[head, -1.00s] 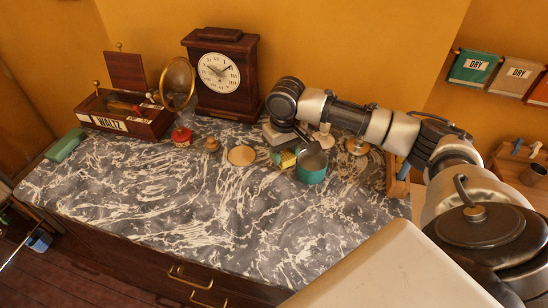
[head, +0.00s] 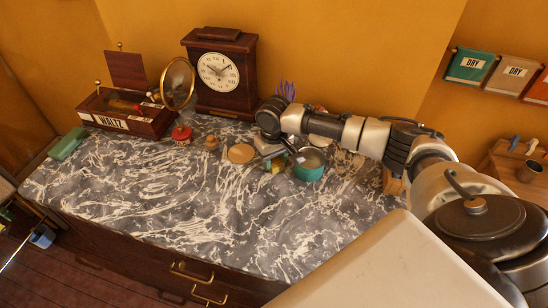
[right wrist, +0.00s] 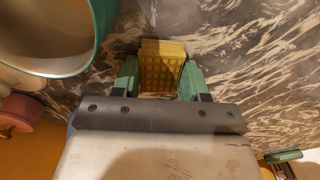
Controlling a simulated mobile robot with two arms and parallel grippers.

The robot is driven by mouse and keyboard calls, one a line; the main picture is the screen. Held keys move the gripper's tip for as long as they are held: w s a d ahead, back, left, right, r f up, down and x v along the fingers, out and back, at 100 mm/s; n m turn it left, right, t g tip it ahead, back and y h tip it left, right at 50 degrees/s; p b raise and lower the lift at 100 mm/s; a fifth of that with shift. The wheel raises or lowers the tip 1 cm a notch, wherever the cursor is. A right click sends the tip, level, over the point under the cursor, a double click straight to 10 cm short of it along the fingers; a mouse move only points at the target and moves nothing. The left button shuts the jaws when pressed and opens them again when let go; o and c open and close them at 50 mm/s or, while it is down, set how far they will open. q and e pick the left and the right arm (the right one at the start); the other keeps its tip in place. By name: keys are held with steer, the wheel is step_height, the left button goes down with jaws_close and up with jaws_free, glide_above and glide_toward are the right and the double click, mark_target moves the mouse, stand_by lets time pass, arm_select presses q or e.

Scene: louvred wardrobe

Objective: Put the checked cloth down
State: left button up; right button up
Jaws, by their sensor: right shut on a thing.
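The checked cloth (right wrist: 162,68) is a small yellow folded pad with a grid pattern. In the right wrist view it sits between the green fingers of my right gripper (right wrist: 160,82), which is shut on it. In the head view my right gripper (head: 276,160) is low over the marble counter (head: 200,215), between a round wooden disc and a teal pot. The cloth is mostly hidden there by the gripper. I cannot tell whether the cloth touches the counter. My left gripper is not in view.
The teal pot (head: 309,165) stands close beside the gripper. The wooden disc (head: 241,153) lies to its left. A clock (head: 218,72), a round mirror (head: 178,82) and a wooden box (head: 125,112) stand at the back. The front of the counter is clear.

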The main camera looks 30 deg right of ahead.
mark_target(274, 161)
steer(key=o, duration=0.8)
steer(key=shift+r+b, duration=1.3)
steer(key=shift+r, duration=4.8)
